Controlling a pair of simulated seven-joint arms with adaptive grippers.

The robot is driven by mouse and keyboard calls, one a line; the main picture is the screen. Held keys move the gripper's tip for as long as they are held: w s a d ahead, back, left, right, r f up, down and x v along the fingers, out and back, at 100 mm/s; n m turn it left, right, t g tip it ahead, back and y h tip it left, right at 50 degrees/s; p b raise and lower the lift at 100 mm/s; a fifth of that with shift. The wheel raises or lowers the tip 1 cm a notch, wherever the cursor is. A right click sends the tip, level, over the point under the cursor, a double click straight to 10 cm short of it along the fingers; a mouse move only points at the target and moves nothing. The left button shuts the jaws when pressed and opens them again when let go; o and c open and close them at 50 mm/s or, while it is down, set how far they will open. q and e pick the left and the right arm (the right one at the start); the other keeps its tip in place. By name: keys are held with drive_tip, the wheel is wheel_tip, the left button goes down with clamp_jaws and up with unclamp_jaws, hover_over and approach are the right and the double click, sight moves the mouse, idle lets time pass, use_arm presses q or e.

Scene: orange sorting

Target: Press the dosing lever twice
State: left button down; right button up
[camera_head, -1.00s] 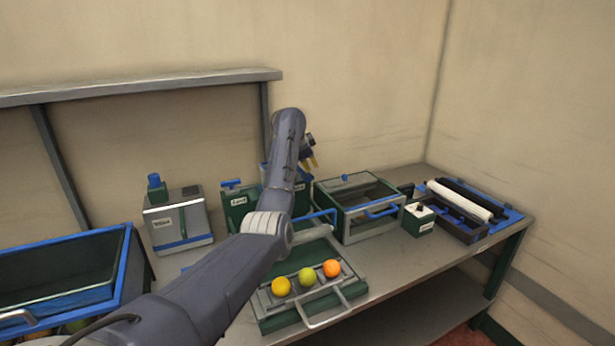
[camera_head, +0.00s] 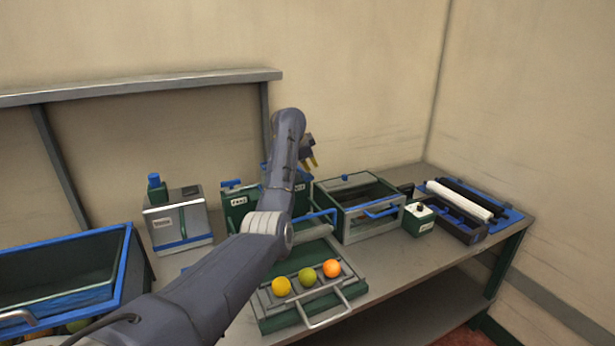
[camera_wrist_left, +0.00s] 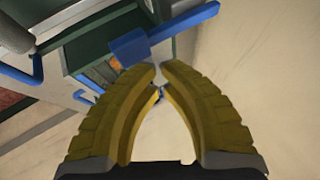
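A dark green unit with a white label (camera_head: 239,201) stands at the back of the bench, partly hidden behind my left arm. A blue lever-like part (camera_head: 232,183) shows at its top left. In the left wrist view, a blue block on a blue bar (camera_wrist_left: 130,47) shows at a green box, just beyond my fingertips; I take it for the dosing lever, but cannot be sure. My left gripper (camera_head: 311,160) is raised above the back of the bench. Its yellow fingers (camera_wrist_left: 159,67) are empty, tips almost together. Contact with the blue block cannot be told. My right gripper is out of view.
A green tray (camera_head: 265,322) with a yellow, a green and an orange fruit lies in front. A glass-sided box (camera_head: 346,232) stands right of my arm. A grey dispenser (camera_head: 178,222) and blue-rimmed bin (camera_head: 127,262) stand left. The wall is close behind.

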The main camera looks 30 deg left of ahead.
use_arm(q)
drive_tip(key=shift+f, duration=1.85)
idle(2.3)
drive_tip(key=shift+r, duration=0.2)
idle(0.5)
drive_tip(key=shift+r, duration=1.65)
drive_tip(key=shift+r, duration=0.15)
drive_tip(key=shift+r, duration=2.35)
